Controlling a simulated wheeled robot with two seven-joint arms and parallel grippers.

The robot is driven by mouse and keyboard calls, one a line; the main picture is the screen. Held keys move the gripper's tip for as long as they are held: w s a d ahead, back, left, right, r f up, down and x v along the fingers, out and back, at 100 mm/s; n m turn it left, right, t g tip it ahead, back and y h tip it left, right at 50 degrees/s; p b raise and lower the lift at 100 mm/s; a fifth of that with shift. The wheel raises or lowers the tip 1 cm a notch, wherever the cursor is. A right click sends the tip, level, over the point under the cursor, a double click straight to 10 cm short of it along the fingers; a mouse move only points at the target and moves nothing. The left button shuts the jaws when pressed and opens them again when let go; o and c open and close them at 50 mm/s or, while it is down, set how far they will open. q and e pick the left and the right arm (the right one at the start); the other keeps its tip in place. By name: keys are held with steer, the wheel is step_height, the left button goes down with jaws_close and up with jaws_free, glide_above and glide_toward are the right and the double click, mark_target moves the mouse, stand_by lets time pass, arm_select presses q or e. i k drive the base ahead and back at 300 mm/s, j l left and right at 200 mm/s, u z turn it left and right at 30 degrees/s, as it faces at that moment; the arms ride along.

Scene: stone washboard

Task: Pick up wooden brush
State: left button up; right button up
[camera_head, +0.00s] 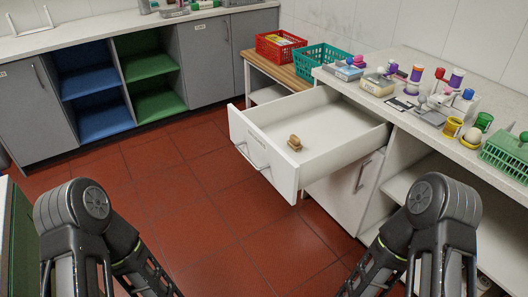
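A small brown wooden object (295,143), which looks like the wooden brush, lies in the open white drawer (264,158). It rests on the drawer's floor near the front panel, with nothing on top of it. Its fine detail is too small to tell. Both of my arms show only as dark links at the lower left and lower right of the head view. My left and right grippers are out of view, below the picture's bottom edge. Neither visible arm part touches the drawer or the brush.
The drawer sticks out from a white counter (408,112) crowded with small bottles and boxes. A red basket (280,46) and a green basket (322,60) stand behind the drawer. Open shelves lie below the counter at right. The red tiled floor (190,190) before the drawer is clear.

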mark_target(294, 143)
steer(key=z, duration=2.45)
steer(key=u, duration=2.15)
steer(key=i+j, duration=0.3)
steer(key=i+j+z, duration=0.1)
steer(key=i+j, duration=0.15)
steer(key=j, duration=0.15)
steer(key=i+j+z, duration=0.1)
steer(key=i+j, duration=0.45)
steer(key=j, duration=0.2)
steer(key=i+j+z, duration=0.1)
steer(key=i+j, duration=0.15)
steer(key=j, duration=0.15)
steer(key=i+j, duration=0.25)
steer(key=j, duration=0.15)
steer(key=z, duration=0.05)
